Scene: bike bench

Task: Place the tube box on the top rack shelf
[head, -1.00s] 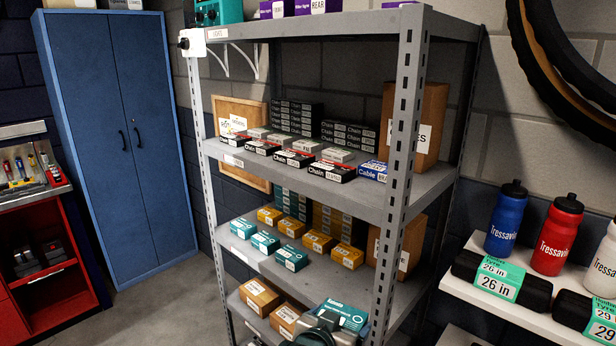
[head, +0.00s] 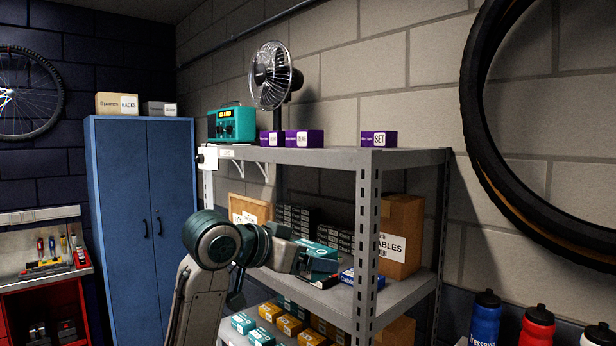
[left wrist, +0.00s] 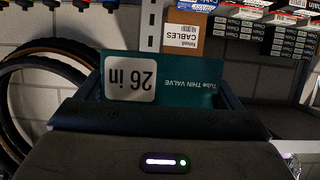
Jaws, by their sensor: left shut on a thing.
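The tube box (head: 320,250) is teal. In the left wrist view the tube box (left wrist: 185,84) shows a white "26 in" label, upside down. My left gripper (head: 304,258) is shut on it; in the wrist view its jaws lie along the box's sides. In the head view the box is held at the height of the chain-box shelf, below the top rack shelf (head: 335,157). The arm hides part of that lower shelf. The top shelf carries a teal radio (head: 232,124), a fan (head: 274,78) and purple boxes (head: 304,138). My right gripper is not in view.
The purple SET box (head: 379,139) stands apart at the right, with bare shelf between it and the other purple boxes. The front rack post (head: 367,230) is close right of the held box. A cables carton (head: 401,235) sits behind the post.

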